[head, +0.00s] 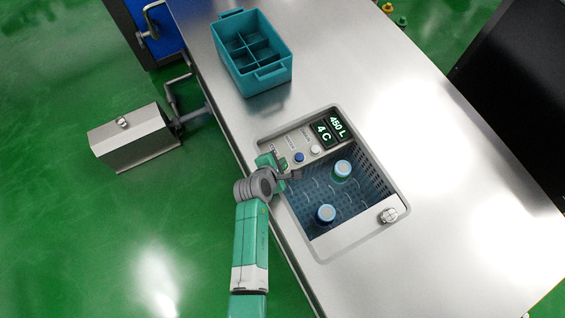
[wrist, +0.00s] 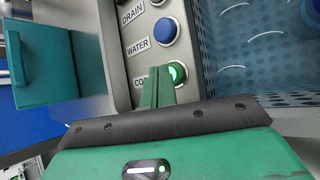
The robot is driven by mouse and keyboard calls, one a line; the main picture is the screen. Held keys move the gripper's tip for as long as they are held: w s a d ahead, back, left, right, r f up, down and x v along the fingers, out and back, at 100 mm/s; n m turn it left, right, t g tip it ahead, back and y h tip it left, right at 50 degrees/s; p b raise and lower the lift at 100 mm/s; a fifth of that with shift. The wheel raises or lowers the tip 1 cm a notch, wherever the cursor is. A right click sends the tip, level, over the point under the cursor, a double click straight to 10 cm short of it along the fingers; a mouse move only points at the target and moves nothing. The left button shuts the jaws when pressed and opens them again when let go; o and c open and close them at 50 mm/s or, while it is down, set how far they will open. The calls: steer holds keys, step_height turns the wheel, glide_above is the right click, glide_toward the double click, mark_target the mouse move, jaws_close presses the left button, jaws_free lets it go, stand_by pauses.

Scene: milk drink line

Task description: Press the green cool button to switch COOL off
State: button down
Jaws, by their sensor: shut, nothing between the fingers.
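The green cool button (wrist: 178,71) glows at the end of the button row in the wrist view, beside a partly covered label. My gripper (wrist: 162,78) is shut and empty, its fingertips over the left part of this button. I cannot tell whether they touch it. In the head view my gripper (head: 284,170) is at the near-left end of the control panel (head: 291,143) and hides the green button. The panel display (head: 327,132) reads 450 L and 4 C.
A blue water button (wrist: 166,31) sits beside the green one, with a pale drain button (head: 316,149) beyond it. A teal divided crate (head: 264,77) stands behind.

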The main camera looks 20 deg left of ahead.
steer(key=shift+f, duration=0.2)
steer(key=shift+r+p, duration=0.95)
steer(key=shift+p, duration=0.05)
step_height(320, 180, up, 6)
steer(key=p, duration=0.6)
